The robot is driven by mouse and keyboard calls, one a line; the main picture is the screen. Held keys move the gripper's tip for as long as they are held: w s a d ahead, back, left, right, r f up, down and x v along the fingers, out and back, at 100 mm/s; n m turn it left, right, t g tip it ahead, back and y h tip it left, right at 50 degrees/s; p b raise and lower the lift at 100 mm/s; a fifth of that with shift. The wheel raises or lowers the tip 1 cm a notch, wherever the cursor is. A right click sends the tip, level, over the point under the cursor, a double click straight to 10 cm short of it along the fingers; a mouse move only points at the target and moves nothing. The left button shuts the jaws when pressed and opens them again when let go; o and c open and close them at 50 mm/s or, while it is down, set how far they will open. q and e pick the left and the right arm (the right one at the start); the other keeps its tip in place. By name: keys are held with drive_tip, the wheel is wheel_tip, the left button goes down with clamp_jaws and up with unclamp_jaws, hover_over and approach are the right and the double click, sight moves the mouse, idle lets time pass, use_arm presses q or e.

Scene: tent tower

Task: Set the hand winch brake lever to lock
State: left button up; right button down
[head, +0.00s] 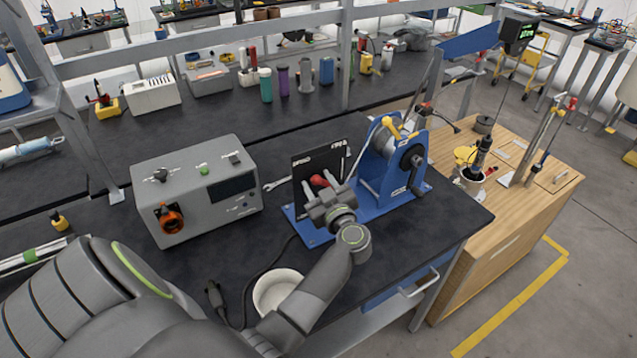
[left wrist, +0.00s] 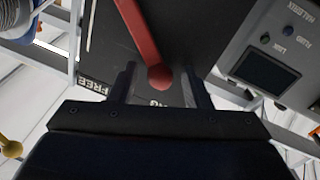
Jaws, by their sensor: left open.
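The hand winch (head: 372,182) has a blue frame with a drum and a black crank, and stands on the dark bench. A black plate (head: 308,168) with white lettering stands upright at its left side. The red brake lever (head: 320,181) is in front of this plate, mostly hidden by my gripper in the head view. In the left wrist view the lever (left wrist: 143,38) ends in a round red knob, and "FREE" is readable on the plate (left wrist: 180,35). My left gripper (left wrist: 162,84) is open, its fingers on either side of the knob, with gaps visible. My right gripper is not in view.
A grey control box (head: 195,190) with an orange knob stands left of the winch. A wrench (head: 285,178) lies between them. A white bowl (head: 277,290) and a dark cable are near my forearm. A wooden cabinet (head: 500,240) stands to the right.

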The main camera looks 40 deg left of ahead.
use_arm(q)
drive_tip(key=shift+s, duration=0.1)
drive_tip(key=shift+c, duration=1.3)
clamp_jaws()
drive_tip(key=shift+f, duration=0.1)
drive_tip(key=shift+s+a+f+n, duration=0.15)
drive_tip(key=shift+s+f+n, duration=0.25)
drive_tip(key=shift+f+n, duration=0.2)
drive_tip(key=f+n, duration=0.1)
drive_tip(key=s+f+n+b, duration=0.1)
drive_tip(key=f+n+b, duration=0.1)
drive_tip(key=shift+s+a+y, duration=0.3)
drive_tip(key=shift+a+y, duration=0.05)
drive_tip(key=shift+y, duration=0.05)
